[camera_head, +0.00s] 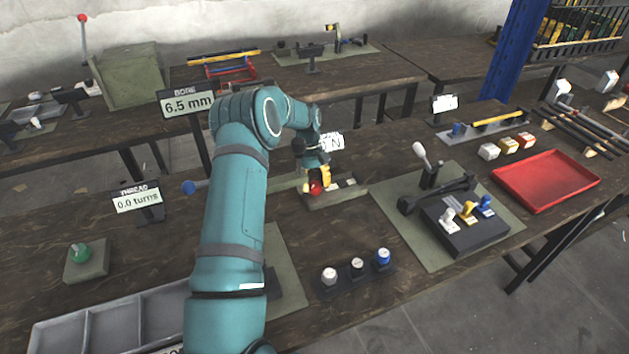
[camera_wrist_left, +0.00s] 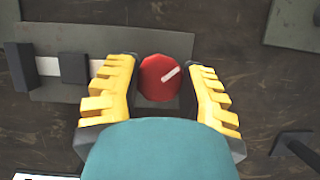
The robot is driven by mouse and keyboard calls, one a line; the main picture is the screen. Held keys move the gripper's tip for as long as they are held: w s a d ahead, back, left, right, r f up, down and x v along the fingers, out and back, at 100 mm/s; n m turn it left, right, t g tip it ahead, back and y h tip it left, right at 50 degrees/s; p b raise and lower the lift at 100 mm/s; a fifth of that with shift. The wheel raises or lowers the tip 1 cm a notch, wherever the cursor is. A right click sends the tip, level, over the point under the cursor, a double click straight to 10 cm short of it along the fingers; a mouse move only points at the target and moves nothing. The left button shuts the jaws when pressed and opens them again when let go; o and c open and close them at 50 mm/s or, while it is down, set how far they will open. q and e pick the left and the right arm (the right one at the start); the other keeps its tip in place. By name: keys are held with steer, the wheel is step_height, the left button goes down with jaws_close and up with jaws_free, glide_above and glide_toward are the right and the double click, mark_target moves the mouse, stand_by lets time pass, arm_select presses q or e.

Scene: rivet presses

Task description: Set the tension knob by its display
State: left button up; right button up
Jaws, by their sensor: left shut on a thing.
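The red tension knob (camera_head: 314,188) sits at the left end of a grey fixture (camera_head: 336,195). My left gripper (camera_head: 321,180) reaches it from above, with yellow fingers. In the left wrist view the knob (camera_wrist_left: 157,82) lies between the two fingers of my left gripper (camera_wrist_left: 162,72), which is shut on it. A white mark on the knob slants toward the upper right. The knob's display (camera_head: 333,142) stands behind my arm; its left part is hidden and only an ending like "0 N" reads. My right gripper is not in view.
Displays reading 6.5 mm (camera_head: 187,103) and 0.0 turns (camera_head: 137,200) stand to the left. Small capped pieces (camera_head: 357,267) stand in front. A black block with levers (camera_head: 465,223) and a red tray (camera_head: 546,181) are to the right.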

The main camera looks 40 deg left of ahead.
arm_select(q)
steer(key=m, duration=0.2)
steer(key=m+g+y, duration=0.1)
steer(key=m, duration=0.1)
steer(key=shift+d+f+m+g+p, duration=0.15)
steer(key=shift+m+g+p, duration=0.15)
steer(key=shift+p, duration=0.05)
steer(key=shift+s+m+g+y, duration=0.1)
steer(key=shift+m+g+y, duration=0.35)
steer(key=shift+m, duration=1.15)
steer(key=shift+m+y, duration=0.25)
steer(key=shift+m, duration=0.05)
steer(key=o, duration=1.2)
steer(key=v, duration=1.2)
steer(key=shift+s, duration=0.15)
